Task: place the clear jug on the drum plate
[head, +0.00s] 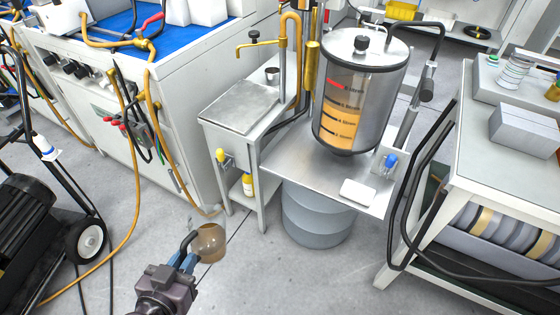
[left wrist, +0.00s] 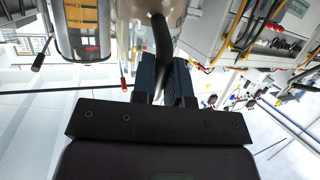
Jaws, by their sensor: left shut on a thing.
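The clear jug (head: 210,243) looks brownish and see-through, with a dark handle, low in the head view above the floor. My left gripper (head: 187,262) is shut on its handle. In the left wrist view the dark handle (left wrist: 161,45) runs between the fingers of my left gripper (left wrist: 166,80), and part of the jug shows at the top edge. The drum plate (head: 300,168) is a flat metal sheet on top of a grey drum (head: 318,222), up and right of the jug and apart from it. My right gripper is out of view.
A large tank of orange liquid (head: 360,95) stands over the drum plate's back part. A white pad (head: 358,192) and a small blue-topped bottle (head: 388,163) are at its right. A metal side stand (head: 240,108) adjoins on the left. Hoses and a wheeled machine (head: 88,240) are at left.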

